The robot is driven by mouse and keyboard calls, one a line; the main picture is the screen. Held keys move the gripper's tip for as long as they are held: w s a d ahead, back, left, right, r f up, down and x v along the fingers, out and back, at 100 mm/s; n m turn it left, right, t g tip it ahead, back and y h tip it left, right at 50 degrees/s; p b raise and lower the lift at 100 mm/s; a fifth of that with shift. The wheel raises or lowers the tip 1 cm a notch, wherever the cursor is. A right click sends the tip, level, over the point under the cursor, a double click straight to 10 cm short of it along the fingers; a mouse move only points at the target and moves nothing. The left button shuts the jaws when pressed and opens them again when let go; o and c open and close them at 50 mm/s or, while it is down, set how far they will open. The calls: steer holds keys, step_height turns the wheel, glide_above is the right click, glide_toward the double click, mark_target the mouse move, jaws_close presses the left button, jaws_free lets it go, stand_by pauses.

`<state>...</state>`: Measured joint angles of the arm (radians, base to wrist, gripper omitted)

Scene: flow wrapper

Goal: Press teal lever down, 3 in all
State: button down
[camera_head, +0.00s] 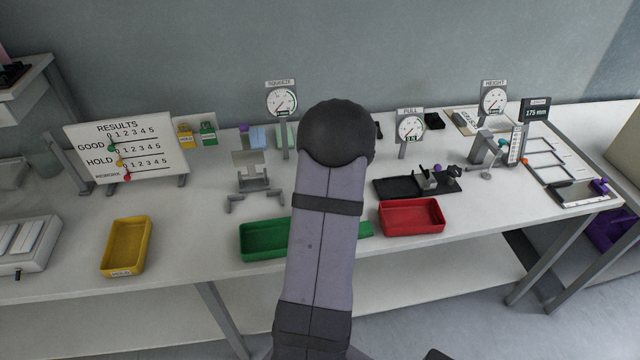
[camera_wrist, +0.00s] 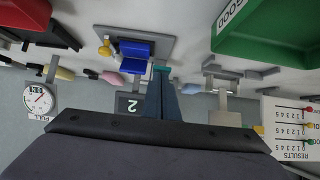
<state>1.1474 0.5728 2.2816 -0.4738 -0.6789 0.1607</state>
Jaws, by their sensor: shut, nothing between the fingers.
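In the wrist view, a small teal piece (camera_wrist: 161,69), which looks like the lever, shows right at the tips of my gripper (camera_wrist: 160,78). My gripper's two dark fingers are shut side by side and hold nothing. The tips overlap the teal piece in the picture; I cannot tell whether they touch it or how far down it is. Beside it a blue block (camera_wrist: 135,52) sits on a grey base (camera_wrist: 165,28). A dark display (camera_wrist: 130,103) there reads 2. In the head view my arm hides the gripper and this station.
A yellow knob (camera_wrist: 104,49) stands beside the blue block. The green tray (camera_head: 263,240) and red tray (camera_head: 411,216) lie along the table's front. A grey fixture (camera_head: 257,182) stands left of my arm, the PULL gauge (camera_head: 410,128) right. The yellow tray (camera_head: 126,246) is further left.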

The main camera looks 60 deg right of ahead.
steer(key=shift+s+a+f+b, duration=0.15)
steer(key=shift+f+b, duration=0.2)
steer(key=shift+f, duration=0.5)
steer(key=shift+r+p, duration=0.35)
steer(key=shift+r, duration=0.15)
steer(key=shift+r+p, duration=0.7)
steer(key=r+p+v, duration=0.1)
steer(key=p+v, duration=0.3)
steer(key=v, duration=0.5)
steer(key=shift+r, duration=0.25)
steer(key=shift+p, duration=0.6)
